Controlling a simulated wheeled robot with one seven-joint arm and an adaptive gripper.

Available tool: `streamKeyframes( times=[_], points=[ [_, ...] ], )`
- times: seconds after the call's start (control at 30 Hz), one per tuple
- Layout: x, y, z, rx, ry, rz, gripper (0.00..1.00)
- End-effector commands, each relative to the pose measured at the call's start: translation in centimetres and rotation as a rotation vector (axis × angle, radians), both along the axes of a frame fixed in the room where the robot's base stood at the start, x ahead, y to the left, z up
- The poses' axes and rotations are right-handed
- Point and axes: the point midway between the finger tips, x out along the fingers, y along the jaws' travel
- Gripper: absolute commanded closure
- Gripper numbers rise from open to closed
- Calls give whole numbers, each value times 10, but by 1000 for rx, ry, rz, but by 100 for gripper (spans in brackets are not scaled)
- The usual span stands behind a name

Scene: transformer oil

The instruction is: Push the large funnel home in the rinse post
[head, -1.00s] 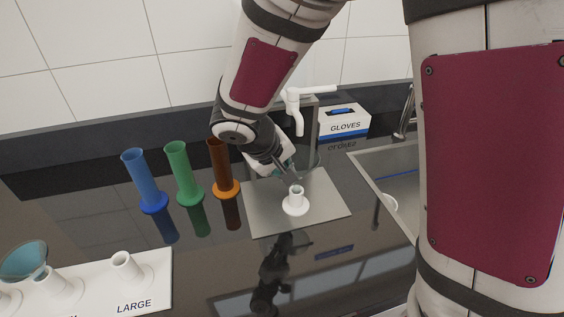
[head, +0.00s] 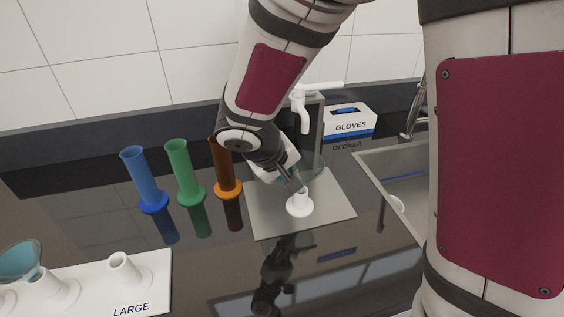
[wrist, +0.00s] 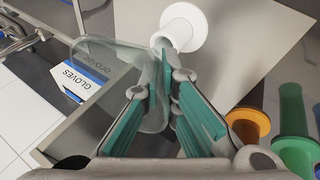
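The rinse post (head: 299,205) is a short white tube on a round flange, upright on a grey plate; it also shows in the wrist view (wrist: 185,28). The large funnel (wrist: 110,62) is clear glass. In the wrist view it lies between and beyond my fingers, its narrow part close to the post's mouth. I cannot tell how far the stem is inside. My gripper (wrist: 160,85), with teal pads, appears closed on the funnel. In the head view my gripper (head: 298,183) is just above the post and largely hides the funnel.
Blue (head: 147,180), green (head: 184,172) and brown-orange (head: 226,168) tubes stand left of the plate. The white rack (head: 145,275) holds another glass funnel; its LARGE holder is empty. A white tap (head: 302,108), glove box (head: 349,122) and sink (head: 385,165) are behind and right.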

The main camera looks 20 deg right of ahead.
Motion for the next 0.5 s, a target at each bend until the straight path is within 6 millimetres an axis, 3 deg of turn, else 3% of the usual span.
streamKeyframes(
  times=[0.5],
  points=[
    [0,0,-11,0,0,1,100]
  ],
)
